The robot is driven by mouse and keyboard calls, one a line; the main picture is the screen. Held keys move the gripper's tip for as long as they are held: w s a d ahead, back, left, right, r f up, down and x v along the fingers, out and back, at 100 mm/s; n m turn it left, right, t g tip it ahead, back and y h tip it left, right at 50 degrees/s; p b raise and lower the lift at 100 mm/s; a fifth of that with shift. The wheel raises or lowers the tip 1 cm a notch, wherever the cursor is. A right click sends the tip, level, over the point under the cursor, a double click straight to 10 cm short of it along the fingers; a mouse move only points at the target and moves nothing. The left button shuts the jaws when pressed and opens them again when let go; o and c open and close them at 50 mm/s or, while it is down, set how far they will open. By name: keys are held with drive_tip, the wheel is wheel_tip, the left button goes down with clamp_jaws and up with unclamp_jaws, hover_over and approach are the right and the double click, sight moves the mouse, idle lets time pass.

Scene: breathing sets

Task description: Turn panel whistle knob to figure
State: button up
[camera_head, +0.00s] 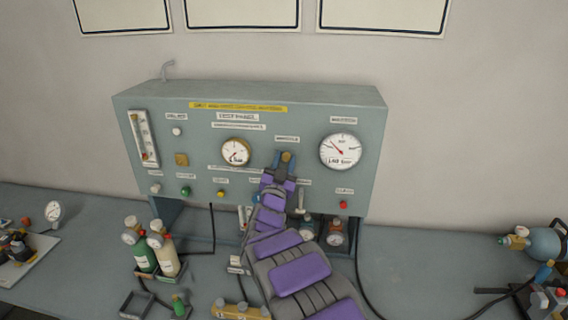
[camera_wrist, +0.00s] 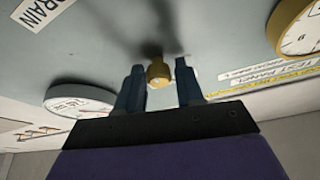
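The test panel (camera_head: 210,180) is a grey-green box standing on the bench. A small brass knob (camera_head: 287,157) sits on its face between the two round dials, under a small label (camera_head: 287,139) that I cannot read surely. The knob also shows in the wrist view (camera_wrist: 159,74), sticking out from the panel face. My gripper (camera_head: 285,161) is at this knob. In the wrist view its two dark fingers (camera_wrist: 160,70) are open, one on each side of the knob, with narrow gaps visible. The knob's pointer and any figures around it cannot be made out.
A small dial (camera_head: 236,152) is left of the knob and a large dial (camera_head: 340,151) is right of it. A red button (camera_head: 343,204) and a green knob (camera_head: 186,191) sit lower on the panel. Bottles (camera_head: 165,255) stand on the bench in front at left.

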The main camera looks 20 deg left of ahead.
drive_tip(key=shift+o, duration=1.4)
drive_tip(key=v, duration=1.7)
drive_tip(key=shift+s, duration=0.15)
drive_tip(key=shift+a+f, duration=0.1)
